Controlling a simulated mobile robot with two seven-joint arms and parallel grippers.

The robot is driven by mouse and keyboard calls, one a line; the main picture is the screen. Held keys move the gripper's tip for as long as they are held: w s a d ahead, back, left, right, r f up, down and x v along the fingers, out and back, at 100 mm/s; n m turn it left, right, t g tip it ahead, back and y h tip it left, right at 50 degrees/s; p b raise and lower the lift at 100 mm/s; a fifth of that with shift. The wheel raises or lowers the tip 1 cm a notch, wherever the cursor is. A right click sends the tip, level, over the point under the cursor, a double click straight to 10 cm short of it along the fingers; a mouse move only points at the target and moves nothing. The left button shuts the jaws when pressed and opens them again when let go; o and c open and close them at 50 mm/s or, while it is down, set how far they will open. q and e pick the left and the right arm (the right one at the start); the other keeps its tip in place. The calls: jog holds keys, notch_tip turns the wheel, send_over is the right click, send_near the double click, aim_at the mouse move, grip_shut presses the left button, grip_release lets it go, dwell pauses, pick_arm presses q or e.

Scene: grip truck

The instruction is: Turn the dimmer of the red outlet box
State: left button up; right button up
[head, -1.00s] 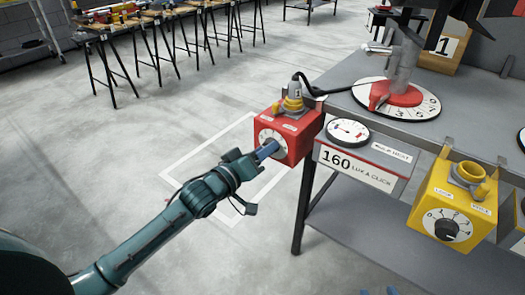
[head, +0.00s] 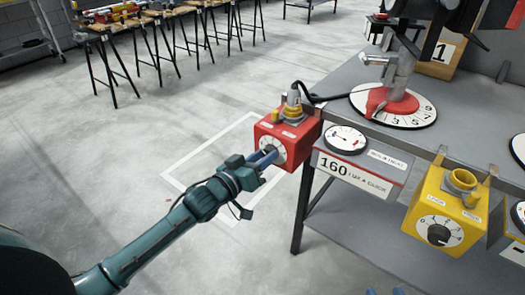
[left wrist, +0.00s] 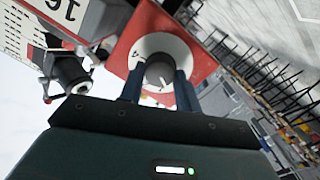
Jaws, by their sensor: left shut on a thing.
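The red outlet box (head: 285,139) hangs at the left corner of the grey bench, with a white round dial on its front. My left gripper (head: 268,156) reaches it from the lower left, its blue fingers at the dial. In the left wrist view the grey dimmer knob (left wrist: 160,73) sits at the centre of the white dial (left wrist: 150,46), between the two fingers, which are shut on it. The fingers hide part of the dial in the head view. Two blue fingertips of my right gripper (head: 384,292) show apart at the bottom edge.
A yellow box (head: 445,212) with a black knob hangs to the right. A sign (head: 352,174) reading 160 and a round gauge (head: 346,139) are beside the red box. A lamp stand on a red and white dial (head: 405,108) stands on the bench.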

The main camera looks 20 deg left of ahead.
pick_arm(q)
jog(key=m+p, duration=0.2)
jog(key=m, duration=0.1)
jog(key=shift+r+m+p, duration=0.25)
jog(key=shift+m+p, duration=0.05)
jog(key=shift+d+f+m+y+p, duration=0.1)
jog(key=shift+m+y+p, duration=0.15)
jog(key=shift+m+p, duration=1.2)
jog(key=shift+d+f+m+y+p, duration=0.1)
jog(key=shift+m+y+p, duration=0.15)
jog(key=shift+m, duration=2.4)
pick_arm(e)
jog(key=shift+w+a+r+m+g, duration=0.15)
jog(key=shift+a+r+m+g, duration=0.2)
jog(key=shift+r+m+g, duration=0.25)
pick_arm(q)
jog(key=o, duration=1)
pick_arm(e)
jog(key=shift+d, duration=0.1)
